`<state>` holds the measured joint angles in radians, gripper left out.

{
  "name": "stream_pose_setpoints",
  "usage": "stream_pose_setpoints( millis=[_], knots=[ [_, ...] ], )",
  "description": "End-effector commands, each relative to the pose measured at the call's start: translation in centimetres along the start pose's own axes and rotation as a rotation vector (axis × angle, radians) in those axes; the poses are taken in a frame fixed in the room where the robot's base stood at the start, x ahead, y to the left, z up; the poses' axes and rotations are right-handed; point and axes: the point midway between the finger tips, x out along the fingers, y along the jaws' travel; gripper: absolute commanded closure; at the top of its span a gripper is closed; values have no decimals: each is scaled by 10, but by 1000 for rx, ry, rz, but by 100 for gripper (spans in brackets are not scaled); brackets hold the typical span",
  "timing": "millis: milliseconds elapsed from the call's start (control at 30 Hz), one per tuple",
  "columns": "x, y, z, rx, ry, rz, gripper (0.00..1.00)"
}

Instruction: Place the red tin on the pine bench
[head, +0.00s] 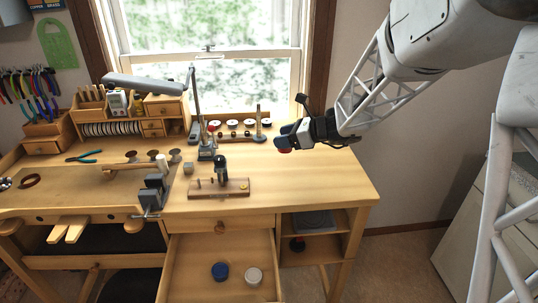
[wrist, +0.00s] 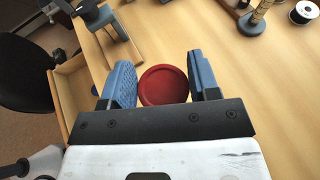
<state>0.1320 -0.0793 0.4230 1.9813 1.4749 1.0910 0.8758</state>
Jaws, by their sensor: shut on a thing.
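My gripper (head: 285,142) is over the right part of the pine bench (head: 310,183), with the arm reaching in from the upper right. It is shut on the red tin (head: 284,150). In the wrist view the round red tin (wrist: 163,86) sits between the blue finger pads of my gripper (wrist: 160,76), its flat face towards the camera. The tin appears held above the bench (wrist: 225,85); the exact gap under it is hard to tell.
An open drawer (head: 176,277) at the front holds a blue tin (head: 219,271) and a white tin (head: 254,276). A wooden block with a small tool (head: 221,186), a vise (head: 152,190) and a lamp stand (head: 205,150) stand to the left. Spools (head: 240,123) line the back. The right bench top is clear.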

Motion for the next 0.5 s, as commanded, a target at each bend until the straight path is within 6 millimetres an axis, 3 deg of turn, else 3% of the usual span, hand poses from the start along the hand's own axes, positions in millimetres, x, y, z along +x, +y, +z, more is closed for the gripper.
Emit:
stream_pose_setpoints(
  millis=[200,500],
  knots=[
    [-36,-41,-18,34,0,-84,68],
    [-68,-74,-37,62,1,-155,68]
  ],
)
